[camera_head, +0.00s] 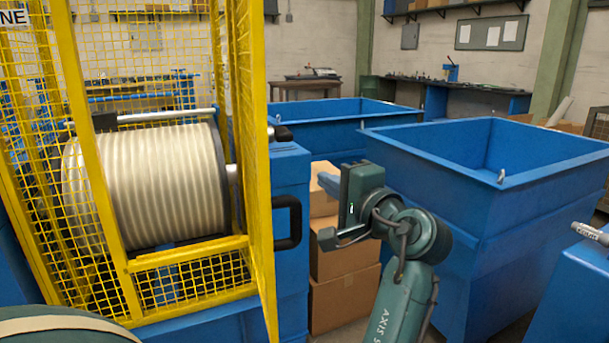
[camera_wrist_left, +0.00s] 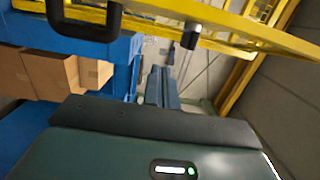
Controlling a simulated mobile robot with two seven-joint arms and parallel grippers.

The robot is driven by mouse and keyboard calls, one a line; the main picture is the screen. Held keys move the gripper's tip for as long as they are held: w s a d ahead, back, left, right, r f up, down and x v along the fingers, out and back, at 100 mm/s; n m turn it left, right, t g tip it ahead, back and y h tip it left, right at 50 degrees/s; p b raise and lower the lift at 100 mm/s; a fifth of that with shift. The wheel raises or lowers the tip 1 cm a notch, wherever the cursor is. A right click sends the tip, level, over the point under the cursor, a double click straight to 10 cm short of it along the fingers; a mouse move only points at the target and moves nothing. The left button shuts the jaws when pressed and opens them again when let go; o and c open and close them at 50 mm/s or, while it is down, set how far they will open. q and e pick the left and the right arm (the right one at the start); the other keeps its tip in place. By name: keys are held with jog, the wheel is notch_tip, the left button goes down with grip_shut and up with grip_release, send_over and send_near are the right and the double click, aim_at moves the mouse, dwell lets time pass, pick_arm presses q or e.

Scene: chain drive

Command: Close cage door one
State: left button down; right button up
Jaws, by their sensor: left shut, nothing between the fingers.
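The yellow mesh cage door (camera_head: 262,200) stands swung out toward me at the right side of the cage opening, seen nearly edge-on in the head view. Its black handle (camera_head: 291,222) is on the door's right face; a black handle also shows at the top left of the left wrist view (camera_wrist_left: 85,22). My left gripper (camera_head: 328,184) is right of the handle, apart from it, with its fingers shut and empty. The shut fingers (camera_wrist_left: 163,88) point away from the wrist in the left wrist view. My right gripper is not in view.
A large ribbed drum (camera_head: 150,190) sits inside the yellow cage. Cardboard boxes (camera_head: 340,302) are stacked behind my left wrist. A large blue bin (camera_head: 480,200) stands to the right, with another blue bin (camera_head: 330,130) farther back.

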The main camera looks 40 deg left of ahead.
aim_at(266, 148)
pick_arm(q)
jog(key=a+p, duration=0.1)
jog(key=a, duration=1)
jog(key=shift+a, duration=0.3)
jog(key=shift+r+p, duration=0.1)
jog(key=shift+p, duration=0.2)
